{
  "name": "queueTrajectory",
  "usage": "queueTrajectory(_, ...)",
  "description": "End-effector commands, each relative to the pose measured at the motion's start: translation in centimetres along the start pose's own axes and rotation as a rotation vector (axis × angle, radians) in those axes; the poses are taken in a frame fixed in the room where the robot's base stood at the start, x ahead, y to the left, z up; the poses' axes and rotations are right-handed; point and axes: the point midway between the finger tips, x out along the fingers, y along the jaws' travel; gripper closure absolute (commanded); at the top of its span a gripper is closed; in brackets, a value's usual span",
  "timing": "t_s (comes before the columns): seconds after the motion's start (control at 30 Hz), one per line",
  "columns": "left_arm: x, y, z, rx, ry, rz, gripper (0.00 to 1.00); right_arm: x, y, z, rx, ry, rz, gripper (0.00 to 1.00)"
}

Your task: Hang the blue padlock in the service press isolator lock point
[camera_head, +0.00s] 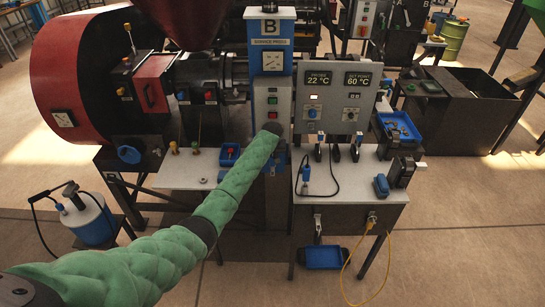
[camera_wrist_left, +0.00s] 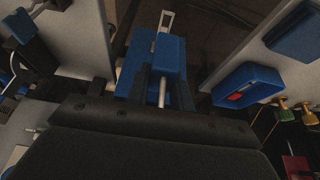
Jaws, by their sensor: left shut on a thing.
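My left gripper (camera_wrist_left: 161,90) is shut on a blue body that I take to be the blue padlock (camera_wrist_left: 150,52). Dark fingers lie on either side of it in the left wrist view, with a silver rod between them. A pale metal loop shows beyond the body. In the head view, my green left arm reaches to the front of the service press post (camera_head: 285,28), below its green and red button box (camera_head: 272,98). The arm's dark end mostly hides the gripper and what it holds. I cannot make out the isolator lock point. My right gripper is out of view.
A white bench (camera_head: 350,185) with cables and small devices stands right of the post. A white shelf (camera_head: 185,178) with brass-topped handles and a blue bin (camera_head: 229,153) lies left. A temperature panel (camera_head: 335,95) stands behind the bench.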

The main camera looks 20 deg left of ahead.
Motion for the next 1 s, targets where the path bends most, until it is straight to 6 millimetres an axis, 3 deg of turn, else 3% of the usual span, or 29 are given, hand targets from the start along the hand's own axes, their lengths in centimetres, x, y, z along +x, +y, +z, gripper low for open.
queueTrajectory(1.0,-0.6,0.0,1.1,0.0,0.0,0.0,1.0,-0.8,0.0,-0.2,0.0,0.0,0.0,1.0)
